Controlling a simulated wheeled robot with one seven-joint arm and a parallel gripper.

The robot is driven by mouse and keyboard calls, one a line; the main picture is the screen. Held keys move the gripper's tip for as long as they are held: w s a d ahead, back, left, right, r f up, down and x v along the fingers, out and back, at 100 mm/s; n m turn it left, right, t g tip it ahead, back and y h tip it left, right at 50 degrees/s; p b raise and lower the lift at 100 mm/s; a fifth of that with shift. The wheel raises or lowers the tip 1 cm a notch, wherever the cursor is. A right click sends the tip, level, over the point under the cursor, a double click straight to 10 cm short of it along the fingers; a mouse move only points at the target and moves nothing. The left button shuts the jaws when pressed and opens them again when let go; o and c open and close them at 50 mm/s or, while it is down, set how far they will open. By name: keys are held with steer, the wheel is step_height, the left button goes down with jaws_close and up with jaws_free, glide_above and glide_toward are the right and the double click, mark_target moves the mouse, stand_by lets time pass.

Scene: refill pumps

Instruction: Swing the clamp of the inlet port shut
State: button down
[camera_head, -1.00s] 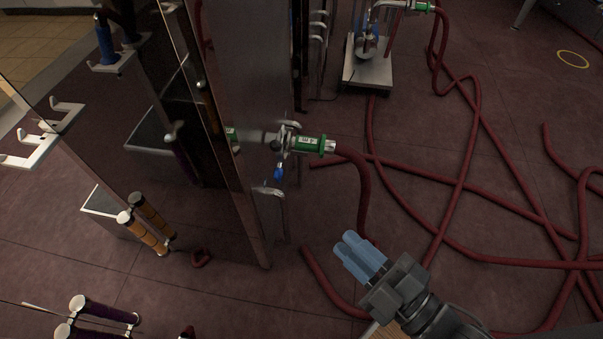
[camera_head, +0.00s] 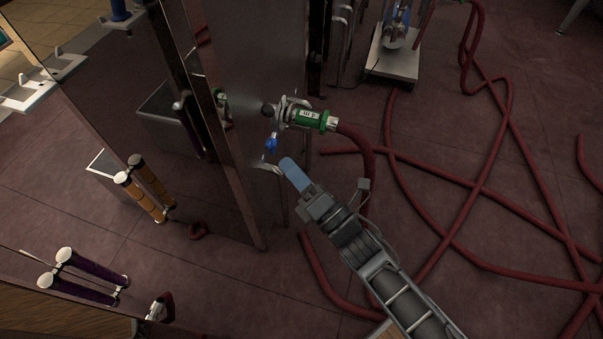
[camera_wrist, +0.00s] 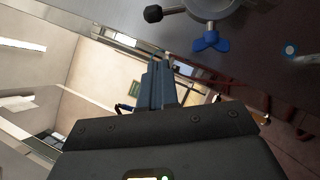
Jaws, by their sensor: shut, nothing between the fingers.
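The inlet port is on the upright metal panel in the head view, with a green-banded hose fitting (camera_head: 308,117) at it. Its metal clamp (camera_head: 283,108) sits around the joint, with a blue wing nut (camera_head: 271,145) hanging below. In the wrist view the clamp ring (camera_wrist: 212,8) is cut off at the top edge, with the blue wing nut (camera_wrist: 211,41) under it and a dark knob (camera_wrist: 153,14) to the left. My gripper (camera_head: 289,168) is shut and empty, its blue fingers just below and right of the wing nut, apart from it. I cannot tell whether the clamp is fully closed.
A dark red hose (camera_head: 362,160) runs from the fitting to the floor, where several hose loops lie. A metal handle (camera_head: 268,168) sticks out of the panel (camera_head: 250,60) close to my fingertips. A small platform (camera_head: 395,62) stands at the back.

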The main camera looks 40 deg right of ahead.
mark_target(276, 131)
steer(key=w+r, duration=0.1)
steer(key=w, duration=0.1)
steer(key=w+d+r+p, duration=0.1)
steer(key=w, duration=0.2)
steer(key=w+r, duration=0.1)
steer(key=w, duration=0.1)
steer(key=shift+w+d+r+p, duration=0.3)
steer(key=shift+w+p, duration=0.05)
steer(key=shift+w, duration=0.05)
